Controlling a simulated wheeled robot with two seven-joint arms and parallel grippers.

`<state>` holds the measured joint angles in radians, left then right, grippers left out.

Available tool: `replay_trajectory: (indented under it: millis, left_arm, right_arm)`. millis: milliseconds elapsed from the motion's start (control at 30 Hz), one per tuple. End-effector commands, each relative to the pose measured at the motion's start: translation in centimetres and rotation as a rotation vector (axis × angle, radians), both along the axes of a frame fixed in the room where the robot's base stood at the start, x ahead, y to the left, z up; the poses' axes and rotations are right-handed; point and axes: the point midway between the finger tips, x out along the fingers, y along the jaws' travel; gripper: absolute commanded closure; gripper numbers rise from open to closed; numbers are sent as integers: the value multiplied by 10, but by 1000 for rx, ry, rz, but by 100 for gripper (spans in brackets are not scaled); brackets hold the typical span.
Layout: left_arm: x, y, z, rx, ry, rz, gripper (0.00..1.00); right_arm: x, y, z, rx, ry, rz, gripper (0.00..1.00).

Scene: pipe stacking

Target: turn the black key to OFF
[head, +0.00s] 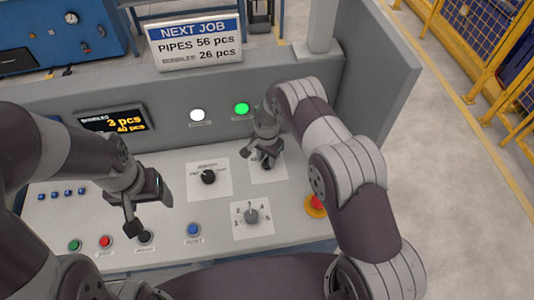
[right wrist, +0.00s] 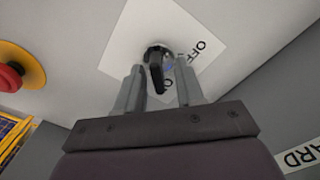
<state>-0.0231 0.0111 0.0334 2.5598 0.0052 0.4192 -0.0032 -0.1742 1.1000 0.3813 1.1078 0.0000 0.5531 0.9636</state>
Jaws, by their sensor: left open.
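The black key (right wrist: 156,66) stands in a round switch on a white label plate (right wrist: 120,50) in the right wrist view. The word OFF shows beside it; the other word is mostly covered. My right gripper (right wrist: 159,88) is open, with one finger on each side of the key and gaps visible. In the head view my right gripper (head: 266,157) is over the plate at the panel's back right and hides most of the key. My left gripper (head: 146,205) is open and empty above the panel's left part.
A black selector knob (head: 208,177) is left of the key plate, and a numbered grey dial (head: 251,216) is in front. A red stop button (head: 316,203) is at the right, partly behind my arm. Lamps, white (head: 197,115) and green (head: 242,108), sit on the back wall.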

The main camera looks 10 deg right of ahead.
Motion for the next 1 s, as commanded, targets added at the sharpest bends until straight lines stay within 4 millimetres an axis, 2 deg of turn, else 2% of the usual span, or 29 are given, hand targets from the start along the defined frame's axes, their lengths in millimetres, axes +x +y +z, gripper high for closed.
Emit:
replay_trajectory:
  millis: [267,300,400,733,1000]
  left_arm:
    - [0,0,1,0,0,0,26]
    - [0,0,1,0,0,0,26]
    - [0,0,1,0,0,0,26]
    - [0,0,-3,0,0,0,26]
    - [0,0,-23,0,0,0,26]
  right_arm:
    - [0,0,-3,1,-1,0,63]
    - [0,0,-3,1,-1,0,69]
    - [0,0,-3,1,-1,0,100]
    - [0,0,-4,0,-1,20,100]
    - [1,0,-7,1,-3,159,100]
